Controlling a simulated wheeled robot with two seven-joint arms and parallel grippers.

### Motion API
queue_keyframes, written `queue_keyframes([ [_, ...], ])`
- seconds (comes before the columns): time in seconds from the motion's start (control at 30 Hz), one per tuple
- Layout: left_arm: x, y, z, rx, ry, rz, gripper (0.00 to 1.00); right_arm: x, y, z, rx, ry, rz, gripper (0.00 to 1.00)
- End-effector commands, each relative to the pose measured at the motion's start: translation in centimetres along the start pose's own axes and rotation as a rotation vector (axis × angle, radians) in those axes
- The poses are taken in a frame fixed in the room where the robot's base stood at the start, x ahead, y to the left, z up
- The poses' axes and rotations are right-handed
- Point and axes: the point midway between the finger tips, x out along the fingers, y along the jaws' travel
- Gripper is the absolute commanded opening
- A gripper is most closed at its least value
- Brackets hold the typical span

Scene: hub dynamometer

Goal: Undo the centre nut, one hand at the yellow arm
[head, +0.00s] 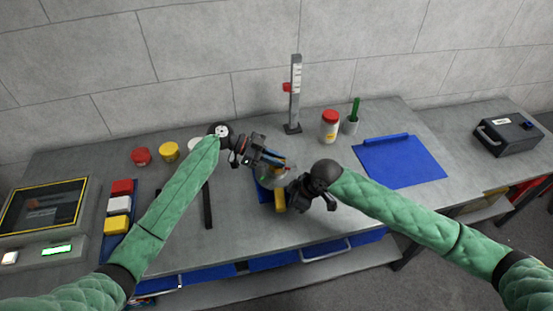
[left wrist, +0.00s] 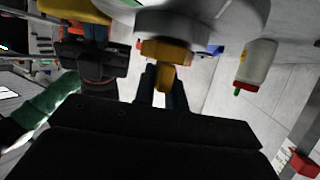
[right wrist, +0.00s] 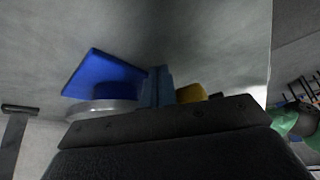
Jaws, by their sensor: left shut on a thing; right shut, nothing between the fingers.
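The dynamometer has a blue base (head: 263,192) and a grey round hub disc (head: 279,178), mostly hidden behind my grippers. My left gripper (head: 281,163) is shut on a brass-yellow centre nut, which shows in the left wrist view (left wrist: 166,52) against the pale disc (left wrist: 190,22). The yellow arm (head: 280,201) sticks out at the front of the hub. My right gripper (head: 290,190) is shut and empty close beside the yellow arm. In the right wrist view its fingers (right wrist: 158,88) stand between the disc (right wrist: 100,108) and the yellow arm (right wrist: 190,93); I cannot tell whether they touch it.
A blue mat (head: 402,165) lies to the right. A red-capped bottle (head: 329,128), a cup with a green tool (head: 351,126) and a height gauge (head: 294,95) stand at the back. Small jars (head: 168,152) stand back left. Coloured boxes (head: 118,205) and a screen (head: 42,207) are left.

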Motion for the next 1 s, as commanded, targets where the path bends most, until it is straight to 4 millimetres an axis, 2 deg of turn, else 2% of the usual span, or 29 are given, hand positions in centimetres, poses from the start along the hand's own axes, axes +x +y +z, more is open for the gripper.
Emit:
queue_keyframes([
  [0.3,-0.09,-0.02,-0.06,-0.080,0.000,-0.198,0.00,-0.01,-0.01,-0.02,0.000,0.000,0.000,0.00],
  [0.67,-0.13,-0.10,-0.16,-0.090,0.002,-0.224,0.00,-0.01,-0.01,-0.02,0.000,0.000,0.000,0.00],
  [0.7,-0.13,-0.10,-0.16,-0.090,0.002,-0.223,0.15,-0.01,-0.01,-0.02,0.000,0.000,0.000,0.00],
  [0.8,-0.12,-0.09,-0.15,-0.090,0.002,-0.223,0.34,-0.01,0.00,-0.02,0.000,0.000,0.000,0.00],
  [1.0,-0.08,-0.05,-0.08,-0.090,0.001,-0.222,0.35,-0.01,0.00,-0.01,0.000,0.000,0.000,0.00],
])
